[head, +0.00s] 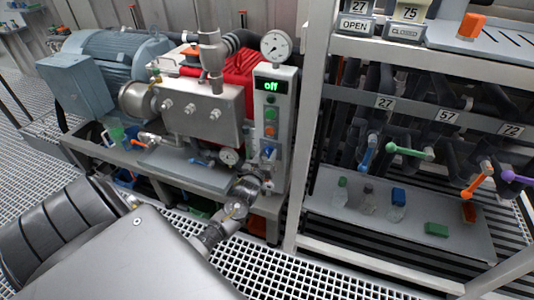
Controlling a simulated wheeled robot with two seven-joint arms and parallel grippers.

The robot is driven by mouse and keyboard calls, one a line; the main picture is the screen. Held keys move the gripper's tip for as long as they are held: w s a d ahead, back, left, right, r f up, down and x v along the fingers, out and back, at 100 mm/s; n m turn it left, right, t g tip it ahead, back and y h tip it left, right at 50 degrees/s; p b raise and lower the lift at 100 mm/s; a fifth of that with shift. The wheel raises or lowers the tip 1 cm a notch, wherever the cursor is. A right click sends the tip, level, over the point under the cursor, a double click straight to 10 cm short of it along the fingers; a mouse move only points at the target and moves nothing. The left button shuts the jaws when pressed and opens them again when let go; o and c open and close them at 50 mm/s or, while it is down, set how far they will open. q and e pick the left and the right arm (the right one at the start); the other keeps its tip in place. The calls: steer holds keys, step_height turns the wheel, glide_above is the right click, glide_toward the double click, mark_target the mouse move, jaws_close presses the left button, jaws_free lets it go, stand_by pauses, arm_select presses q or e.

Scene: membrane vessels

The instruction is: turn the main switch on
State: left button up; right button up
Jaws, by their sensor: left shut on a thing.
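A grey control panel (287,125) stands upright at the middle, with a small display (271,86) reading "off" in green. Below the display are a green button (271,113) and an orange-red button (270,131). The main switch (268,150), a small bluish knob, seems to sit at the bottom of the panel, partly covered by my gripper. My left arm comes in from the lower left. My left gripper (268,163) is at the panel's lower part and is shut on what looks like this knob. My right gripper is not in view.
A pump with a blue-grey motor (118,72) and a steel block (197,115) stands left of the panel. Gauges (276,46) are close by. At right, a rack (306,150) holds coloured valve handles (409,151) above a tray (325,205) with small bottles. Grating covers the floor.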

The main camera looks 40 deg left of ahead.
arm_select(q)
steer(key=m+p, duration=0.1)
steer(key=m, duration=0.2)
steer(key=m+p, duration=0.2)
steer(key=m, duration=0.2)
steer(key=shift+d+m, duration=0.2)
steer(key=shift+m, duration=0.1)
steer(key=shift+f+m+p, duration=0.1)
steer(key=shift+m+p, duration=0.25)
steer(key=shift+m, duration=0.55)
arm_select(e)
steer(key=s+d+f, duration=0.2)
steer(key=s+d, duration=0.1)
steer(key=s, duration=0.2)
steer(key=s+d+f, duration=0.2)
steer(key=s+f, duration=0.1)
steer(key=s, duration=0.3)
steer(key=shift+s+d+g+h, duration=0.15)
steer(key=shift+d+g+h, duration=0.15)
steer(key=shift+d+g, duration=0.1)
arm_select(q)
steer(key=o, duration=1)
steer(key=shift+c, duration=0.2)
steer(key=v, duration=1)
steer(key=shift+s+d, duration=0.25)
steer(key=shift+s, duration=0.05)
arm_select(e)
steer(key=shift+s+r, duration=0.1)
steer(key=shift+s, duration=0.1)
